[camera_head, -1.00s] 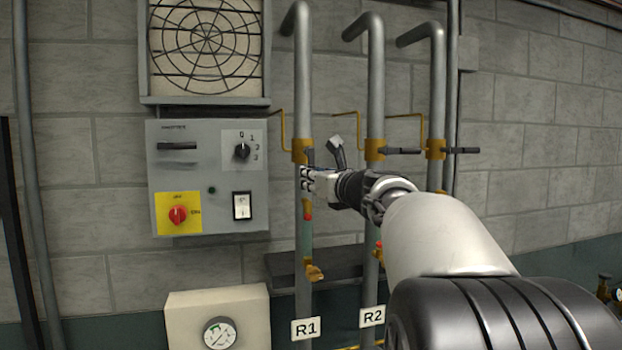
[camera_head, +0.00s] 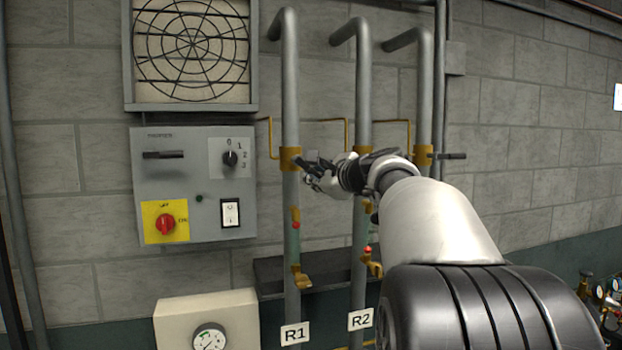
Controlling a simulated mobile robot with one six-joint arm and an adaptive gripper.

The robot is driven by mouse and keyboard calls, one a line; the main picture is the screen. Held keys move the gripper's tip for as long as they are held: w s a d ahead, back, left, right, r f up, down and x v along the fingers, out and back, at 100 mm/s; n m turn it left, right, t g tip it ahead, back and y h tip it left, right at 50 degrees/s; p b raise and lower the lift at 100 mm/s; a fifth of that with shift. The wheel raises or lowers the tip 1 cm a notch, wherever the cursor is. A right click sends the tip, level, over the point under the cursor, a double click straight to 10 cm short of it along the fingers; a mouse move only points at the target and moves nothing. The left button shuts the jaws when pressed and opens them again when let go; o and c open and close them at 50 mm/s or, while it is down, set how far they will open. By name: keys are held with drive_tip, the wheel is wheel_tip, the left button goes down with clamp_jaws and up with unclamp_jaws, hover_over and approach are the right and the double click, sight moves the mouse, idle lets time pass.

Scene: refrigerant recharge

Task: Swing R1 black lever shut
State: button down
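The R1 pipe (camera_head: 291,230) stands upright above its R1 label (camera_head: 294,333), with a brass valve body (camera_head: 290,158) partway up. A short dark piece, seemingly the R1 black lever (camera_head: 308,163), sticks out to the right of that valve, roughly level. My gripper (camera_head: 314,176) is right at this lever, coming from the right and close to the R1 pipe. The fingers overlap the lever in view, so I cannot tell whether they touch it or how far apart they are. The lever's far end is hidden by the gripper.
The R2 pipe (camera_head: 361,230) stands just right of R1, partly behind my arm. A third pipe (camera_head: 425,100) has a black lever (camera_head: 452,156) pointing right. A grey control box (camera_head: 193,185) is on the wall to the left. A gauge box (camera_head: 212,315) stands below it.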

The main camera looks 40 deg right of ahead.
drive_tip(key=n, duration=0.1)
drive_tip(key=d+r+n+p, duration=0.1)
drive_tip(key=n, duration=0.1)
drive_tip(key=shift+s+r+g+h, duration=0.2)
drive_tip(key=shift+r+g+h, duration=0.1)
drive_tip(key=shift+h, duration=0.1)
drive_tip(key=shift+d+r+n+g+h+p, duration=0.2)
drive_tip(key=shift+r+n, duration=0.3)
drive_tip(key=shift+n, duration=0.45)
drive_tip(key=shift+r+n+g+h+p, duration=0.1)
drive_tip(key=shift+r+n+h+p, duration=0.3)
drive_tip(key=shift+n, duration=0.55)
drive_tip(key=shift+r, duration=0.1)
drive_tip(key=c, duration=2.1)
unclamp_jaws()
drive_tip(key=o, duration=0.4)
drive_tip(key=shift+s+a+r, duration=0.15)
drive_tip(key=shift+s+r, duration=0.05)
drive_tip(key=shift+s, duration=0.2)
drive_tip(key=shift+o, duration=0.7)
drive_tip(key=shift+w, duration=0.2)
drive_tip(key=v, duration=1.2)
drive_tip(key=shift+f, duration=0.15)
